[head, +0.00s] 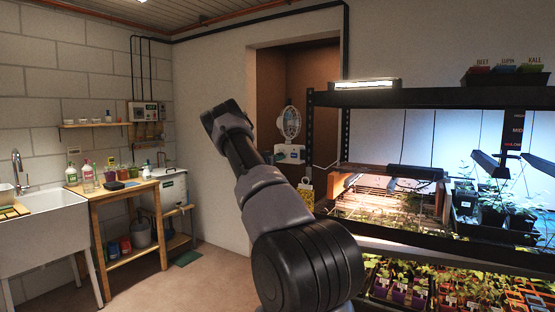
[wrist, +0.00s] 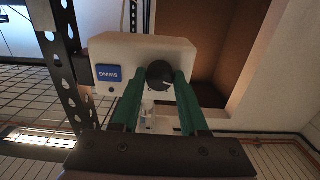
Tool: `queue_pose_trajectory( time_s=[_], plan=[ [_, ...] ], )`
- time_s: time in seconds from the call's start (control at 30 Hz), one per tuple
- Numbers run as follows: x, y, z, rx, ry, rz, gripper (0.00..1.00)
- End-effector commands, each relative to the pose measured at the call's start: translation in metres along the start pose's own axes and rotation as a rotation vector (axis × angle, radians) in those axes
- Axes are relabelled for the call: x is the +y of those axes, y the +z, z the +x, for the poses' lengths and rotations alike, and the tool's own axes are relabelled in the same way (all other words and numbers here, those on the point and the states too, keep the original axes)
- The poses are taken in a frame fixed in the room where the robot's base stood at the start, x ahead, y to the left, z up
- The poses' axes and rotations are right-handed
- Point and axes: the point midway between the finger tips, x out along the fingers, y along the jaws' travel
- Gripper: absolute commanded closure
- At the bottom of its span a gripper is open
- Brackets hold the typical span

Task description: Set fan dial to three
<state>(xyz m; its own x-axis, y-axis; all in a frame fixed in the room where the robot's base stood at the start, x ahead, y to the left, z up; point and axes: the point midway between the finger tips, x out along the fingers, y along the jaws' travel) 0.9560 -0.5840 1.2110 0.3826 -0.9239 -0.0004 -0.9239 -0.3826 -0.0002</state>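The fan (head: 290,122) stands in the brown alcove, with a round white head above a pale base. In the wrist view its white base (wrist: 110,50) fills the upper middle. A round dark dial (wrist: 160,75) with a small light mark sits on the base's face. A blue label (wrist: 108,73) reading SWING appears upside down left of the dial. My gripper (wrist: 161,78) has two green fingers apart, one on each side of the dial. I cannot tell whether they touch it. In the head view my gripper cannot be made out.
A dark perforated rack post (wrist: 62,70) stands close left of the fan base in the wrist view. The plant rack (head: 430,98) stands right of the alcove. A wooden bench (head: 125,190) and a white sink (head: 45,235) are at the left. Floor between them and the rack is clear.

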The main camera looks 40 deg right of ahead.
Motion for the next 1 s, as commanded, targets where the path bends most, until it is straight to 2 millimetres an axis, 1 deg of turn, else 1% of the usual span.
queue_pose_trajectory(
  time_s=[0.27,0.47,0.67,1.0],
  plan=[
    [0.0000,-0.0001,-0.0002,0.000,0.000,0.032,1.00],
    [-0.0002,-0.0001,-0.0002,0.000,0.000,0.132,1.00],
    [-0.0005,-0.0003,-0.0002,0.000,0.000,0.298,1.00],
    [-0.0012,-0.0006,-0.0003,0.000,0.000,0.622,1.00]
  ],
)
